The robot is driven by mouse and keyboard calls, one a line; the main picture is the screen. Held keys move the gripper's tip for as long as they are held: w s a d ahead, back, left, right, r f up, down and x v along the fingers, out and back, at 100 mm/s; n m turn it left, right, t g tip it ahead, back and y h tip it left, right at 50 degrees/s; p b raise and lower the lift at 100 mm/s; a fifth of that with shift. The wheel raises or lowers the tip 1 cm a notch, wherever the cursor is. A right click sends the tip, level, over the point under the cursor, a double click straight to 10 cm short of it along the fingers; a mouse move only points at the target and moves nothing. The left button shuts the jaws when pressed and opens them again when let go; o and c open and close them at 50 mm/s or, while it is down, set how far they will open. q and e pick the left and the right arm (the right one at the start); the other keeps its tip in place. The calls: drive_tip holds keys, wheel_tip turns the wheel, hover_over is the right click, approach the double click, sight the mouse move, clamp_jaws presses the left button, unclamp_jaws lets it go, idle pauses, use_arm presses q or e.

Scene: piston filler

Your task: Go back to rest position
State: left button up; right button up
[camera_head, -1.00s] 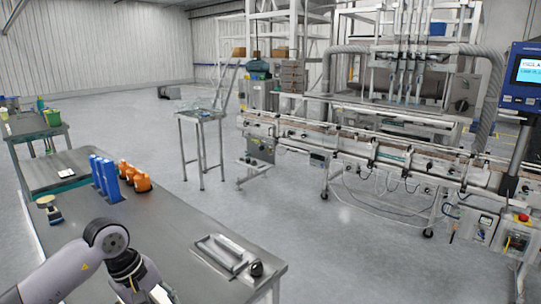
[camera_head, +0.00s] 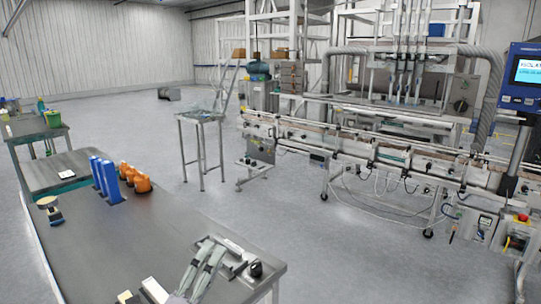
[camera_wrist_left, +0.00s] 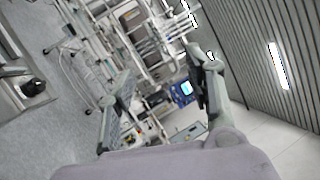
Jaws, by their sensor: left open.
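My left gripper (camera_head: 213,252) shows at the bottom of the head view, its two grey fingers pointing away over the near worktable (camera_head: 95,250). The fingers are apart with nothing between them. In the left wrist view the gripper (camera_wrist_left: 160,72) is also open and empty, with the filling machine and the grey wall in the background. The fingers overlap the left part of the grey tray (camera_head: 235,262) in the head view; I cannot tell their height above it. My right gripper is in neither view.
Blue bottles (camera_head: 105,180) and orange bottles (camera_head: 135,178) stand on the table's far part. A white block (camera_head: 154,290) lies at the near edge. The filling machine (camera_head: 380,150) stands beyond open floor.

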use_arm(q)
drive_tip(key=s+a+f+n+g+y, duration=0.4)
drive_tip(key=a+f+n+y, duration=0.1)
drive_tip(key=f+n, duration=0.35)
drive_tip(key=s+a+f+n+g+y, duration=0.3)
drive_tip(key=s+a+f+n+y, duration=0.15)
drive_tip(key=f+n, duration=0.45)
drive_tip(key=s+f+n+g+h, duration=0.1)
drive_tip(key=s+f+n+g, duration=0.2)
drive_tip(key=s+f+g, duration=0.5)
drive_tip(key=s+f+n+g+h, duration=0.1)
drive_tip(key=s+f+n+g, duration=0.2)
drive_tip(key=s, duration=0.8)
wheel_tip(320, 180, down, 25)
drive_tip(key=s+a+f+m+g, duration=0.1)
drive_tip(key=s+a+f, duration=0.1)
drive_tip(key=s+f, duration=1.6)
drive_tip(key=shift+a, duration=0.25)
drive_tip(key=shift+y, duration=0.25)
